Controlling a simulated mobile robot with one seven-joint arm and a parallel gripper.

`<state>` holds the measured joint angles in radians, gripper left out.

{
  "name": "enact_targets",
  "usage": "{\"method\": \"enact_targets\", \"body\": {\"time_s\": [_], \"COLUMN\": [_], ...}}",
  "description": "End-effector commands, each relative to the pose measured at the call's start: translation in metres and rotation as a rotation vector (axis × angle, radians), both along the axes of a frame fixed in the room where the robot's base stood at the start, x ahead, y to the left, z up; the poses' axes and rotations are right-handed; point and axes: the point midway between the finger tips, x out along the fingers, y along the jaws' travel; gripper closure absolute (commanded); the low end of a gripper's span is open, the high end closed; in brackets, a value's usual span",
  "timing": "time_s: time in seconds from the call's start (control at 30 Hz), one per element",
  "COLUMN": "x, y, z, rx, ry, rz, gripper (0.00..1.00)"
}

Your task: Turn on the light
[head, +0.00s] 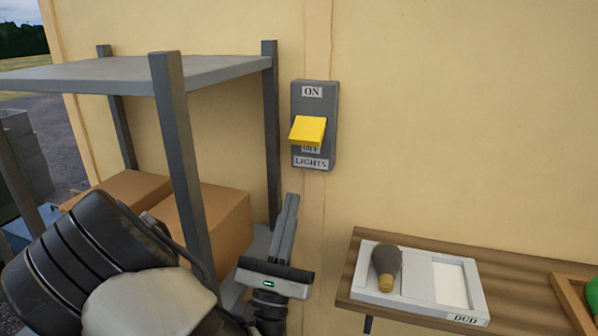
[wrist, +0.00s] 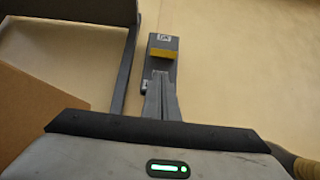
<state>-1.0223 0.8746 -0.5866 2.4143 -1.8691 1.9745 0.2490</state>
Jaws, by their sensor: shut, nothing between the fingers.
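The light switch is a grey box (head: 329,128) on the cream wall, labelled ON at the top, OFF lower down and LIGHTS at the bottom. Its yellow lever (head: 308,130) juts out and hangs low, partly covering the OFF label. In the wrist view the switch box (wrist: 163,42) and lever (wrist: 161,54) show just beyond my fingertips. My gripper (head: 291,197) is shut and empty, with its fingers pointing up. In the head view its tips are below and slightly left of the switch, apart from it; the wrist view (wrist: 160,75) shows them in line below the lever.
A grey metal shelf unit (head: 182,135) with cardboard boxes (head: 225,220) stands close on the left. A wooden shelf (head: 356,262) at lower right holds a white tray (head: 445,310) marked DUD with a dark bulb (head: 386,262). The wall right of the switch is clear.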

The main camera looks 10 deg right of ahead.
Motion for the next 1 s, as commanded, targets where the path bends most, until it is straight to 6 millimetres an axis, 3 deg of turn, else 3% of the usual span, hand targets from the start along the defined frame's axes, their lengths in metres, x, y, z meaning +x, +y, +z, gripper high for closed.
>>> {"method": "enact_targets", "body": {"time_s": [0.53,1.0], "x": [0.051,0.059], "y": [-0.031,-0.035], "z": [0.061,0.070], "rx": [0.003,0.001], "ry": [-0.003,-0.001], "rz": [-0.002,-0.001], "gripper": [1.00,1.00]}}
